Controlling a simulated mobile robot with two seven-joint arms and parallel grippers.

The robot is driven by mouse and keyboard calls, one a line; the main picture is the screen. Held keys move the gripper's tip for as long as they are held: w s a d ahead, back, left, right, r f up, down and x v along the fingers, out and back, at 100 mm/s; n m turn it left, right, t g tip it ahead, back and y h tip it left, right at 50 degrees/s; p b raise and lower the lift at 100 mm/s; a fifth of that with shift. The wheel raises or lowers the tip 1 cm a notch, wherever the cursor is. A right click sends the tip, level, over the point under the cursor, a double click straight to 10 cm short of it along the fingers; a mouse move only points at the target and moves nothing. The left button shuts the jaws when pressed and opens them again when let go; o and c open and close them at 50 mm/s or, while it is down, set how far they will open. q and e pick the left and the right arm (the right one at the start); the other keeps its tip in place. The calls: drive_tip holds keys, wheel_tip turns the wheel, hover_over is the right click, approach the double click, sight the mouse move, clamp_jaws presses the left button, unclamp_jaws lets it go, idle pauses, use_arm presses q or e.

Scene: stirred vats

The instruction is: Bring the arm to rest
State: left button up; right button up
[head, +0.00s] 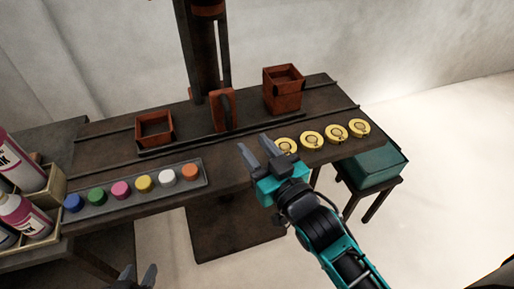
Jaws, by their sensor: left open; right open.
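My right gripper (253,142) is teal with grey fingers. It is open and empty, over the front edge of the dark bench (228,172), just left of a row of yellow discs (312,139). Its arm comes in from the lower right. My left gripper (138,275) shows only its dark fingertips at the bottom edge. They are apart with nothing seen between them, in front of the bench. The rest of the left arm is out of view.
A grey tray (198,160) holds several coloured pots. A low orange box (154,128), an upright orange piece (222,109) and a taller orange box (283,89) stand behind. Ink bottles (22,215) stand at left. A teal box (374,168) sits right. Floor at right is clear.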

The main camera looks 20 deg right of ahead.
drive_tip(key=shift+f, duration=0.1)
drive_tip(key=s+d+f+g, duration=0.2)
drive_tip(key=s+f, duration=0.1)
drive_tip(key=f, duration=0.3)
drive_tip(key=s+d+f+g+h, duration=0.1)
drive_tip(key=s+f+g, duration=0.1)
drive_tip(key=s+f, duration=0.2)
drive_tip(key=s+d+f+g+h, duration=0.1)
drive_tip(key=s+f, duration=0.3)
drive_tip(key=f, duration=0.4)
drive_tip(key=shift+d+f+g, duration=0.25)
drive_tip(key=shift+d+g, duration=0.55)
drive_tip(key=shift+g, duration=0.1)
